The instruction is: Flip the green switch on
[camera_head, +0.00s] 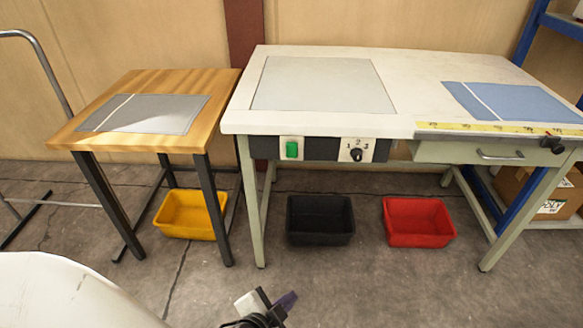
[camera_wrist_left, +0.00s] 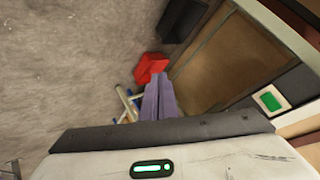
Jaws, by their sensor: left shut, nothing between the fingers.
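The green switch (camera_head: 291,149) sits on a white plate on the dark front panel below the white tabletop, left of a rotary dial (camera_head: 356,154). It also shows at the right in the left wrist view (camera_wrist_left: 271,99). I cannot tell its on or off position. My left gripper (camera_head: 288,300) is low at the bottom of the head view, well in front of the table and apart from the switch. Its purple fingers (camera_wrist_left: 159,98) are shut and empty in the left wrist view. My right gripper is not in view.
A white workbench (camera_head: 420,62) holds a grey mat and a blue mat. A drawer (camera_head: 490,153) is right of the dial. A wooden table (camera_head: 222,90) stands at the left. Yellow (camera_head: 188,215), black (camera_head: 320,220) and red (camera_head: 418,222) bins are on the floor. The floor before the workbench is mostly clear.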

